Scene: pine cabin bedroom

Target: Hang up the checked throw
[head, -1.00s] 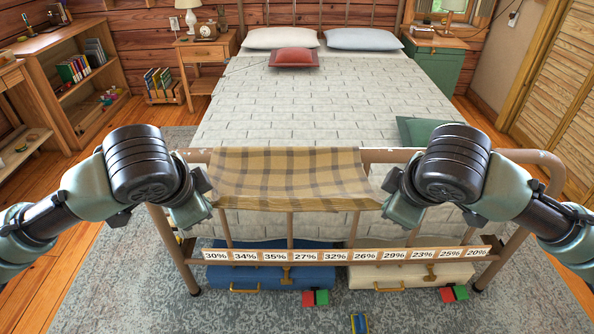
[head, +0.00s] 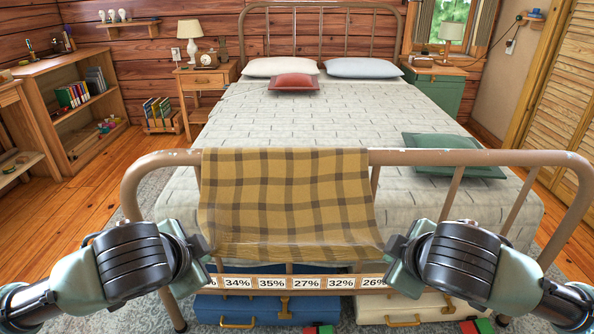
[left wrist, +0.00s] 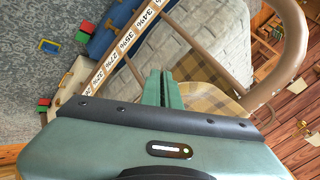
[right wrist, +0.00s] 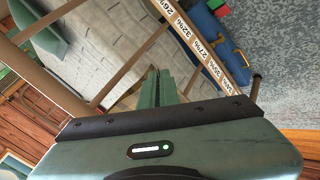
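The yellow-brown checked throw (head: 285,195) hangs over the top rail of the bed's metal footboard (head: 450,157), left of its middle. Its front side drops toward the lower bar, spread wide and nearly flat. My left gripper (head: 207,248) is at its lower left corner and my right gripper (head: 387,250) at its lower right corner; both look shut on the hem. In the left wrist view the fingers (left wrist: 163,88) are close together, with the throw (left wrist: 208,96) beside them. In the right wrist view the fingers (right wrist: 160,88) are also together; the cloth there is hard to make out.
A lower bar carries percent labels (head: 305,283). Under the bed are a blue case (head: 240,309) and a cream case (head: 400,306), with coloured blocks on the rug. A green pillow (head: 450,150) lies on the bed. The rail right of the throw is bare.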

